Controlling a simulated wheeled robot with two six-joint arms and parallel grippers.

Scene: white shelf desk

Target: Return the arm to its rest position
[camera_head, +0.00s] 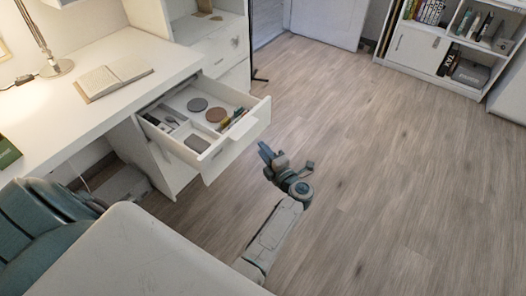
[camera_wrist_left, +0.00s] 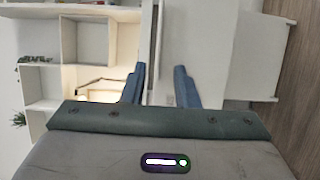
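My left gripper (camera_head: 266,158) is in the head view, out in front of the open drawer's right side, over the wooden floor. My left arm (camera_head: 272,240) reaches up to it from the bottom middle. In the left wrist view the two blue-grey fingers of the gripper (camera_wrist_left: 160,82) stand apart with nothing between them, so it is open and empty. The desk drawer (camera_head: 237,141) is pulled out, and the gripper appears apart from it. My right gripper is not in either view.
The white desk (camera_head: 60,110) holds an open book (camera_head: 113,76) and a lamp (camera_head: 55,66). The drawer holds a brown disc (camera_head: 216,114), a grey disc (camera_head: 197,104) and other small items. A bookshelf (camera_head: 420,47) stands at the back right. The floor (camera_head: 400,190) at right is clear.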

